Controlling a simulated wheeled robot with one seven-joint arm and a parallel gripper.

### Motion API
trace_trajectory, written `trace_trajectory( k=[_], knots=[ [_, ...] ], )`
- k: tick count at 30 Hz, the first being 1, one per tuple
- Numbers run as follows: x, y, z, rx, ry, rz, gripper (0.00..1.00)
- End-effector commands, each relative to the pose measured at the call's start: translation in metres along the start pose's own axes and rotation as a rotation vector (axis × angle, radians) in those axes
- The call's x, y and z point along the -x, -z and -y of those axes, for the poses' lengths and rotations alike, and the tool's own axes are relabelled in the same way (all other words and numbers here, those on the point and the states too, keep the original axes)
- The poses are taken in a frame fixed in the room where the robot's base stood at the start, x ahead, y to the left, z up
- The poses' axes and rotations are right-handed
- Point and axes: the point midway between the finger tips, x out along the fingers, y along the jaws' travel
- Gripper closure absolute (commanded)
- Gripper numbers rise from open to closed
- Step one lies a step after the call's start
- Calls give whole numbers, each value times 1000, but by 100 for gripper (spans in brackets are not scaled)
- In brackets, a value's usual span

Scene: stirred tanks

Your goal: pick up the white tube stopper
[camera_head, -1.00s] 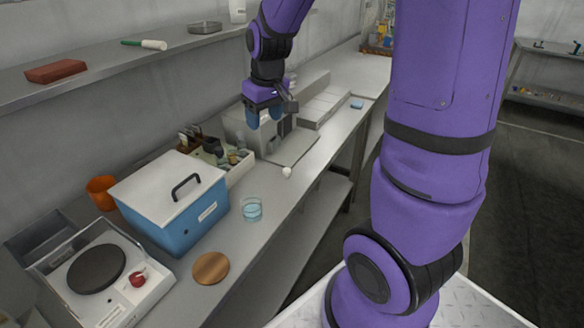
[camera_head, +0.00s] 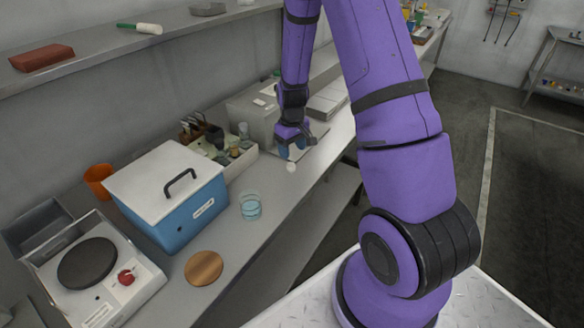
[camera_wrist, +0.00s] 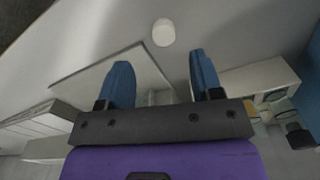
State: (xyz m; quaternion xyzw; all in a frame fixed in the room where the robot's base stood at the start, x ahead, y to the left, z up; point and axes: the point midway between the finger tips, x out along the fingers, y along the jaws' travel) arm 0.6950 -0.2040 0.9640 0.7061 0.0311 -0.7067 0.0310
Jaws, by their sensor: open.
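The white tube stopper (camera_head: 291,167) is a small pale round piece lying on the grey bench top, near the bench's front edge. In the wrist view it (camera_wrist: 163,33) shows as a white disc beyond the fingertips, roughly in line with the gap between them. My gripper (camera_head: 291,150) is just above and behind the stopper in the head view. In the wrist view its two blue fingers (camera_wrist: 161,72) are spread apart with nothing between them. The fingers and the stopper appear apart. The exact height of the fingers above the bench is hard to tell.
A blue box with a white lid (camera_head: 168,190), a glass beaker (camera_head: 250,206), a wooden disc (camera_head: 204,268) and a hot plate (camera_head: 95,270) stand to the left. A rack with several small items (camera_head: 225,150) is behind. A shelf (camera_head: 110,50) runs above the bench.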

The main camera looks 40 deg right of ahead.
Motion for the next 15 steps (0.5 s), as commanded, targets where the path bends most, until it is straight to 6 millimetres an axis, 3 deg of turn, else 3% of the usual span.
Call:
trace_trajectory(
  k=[15],
  knots=[
    [-52,-1,4,-1,1,2,40]
  ],
)
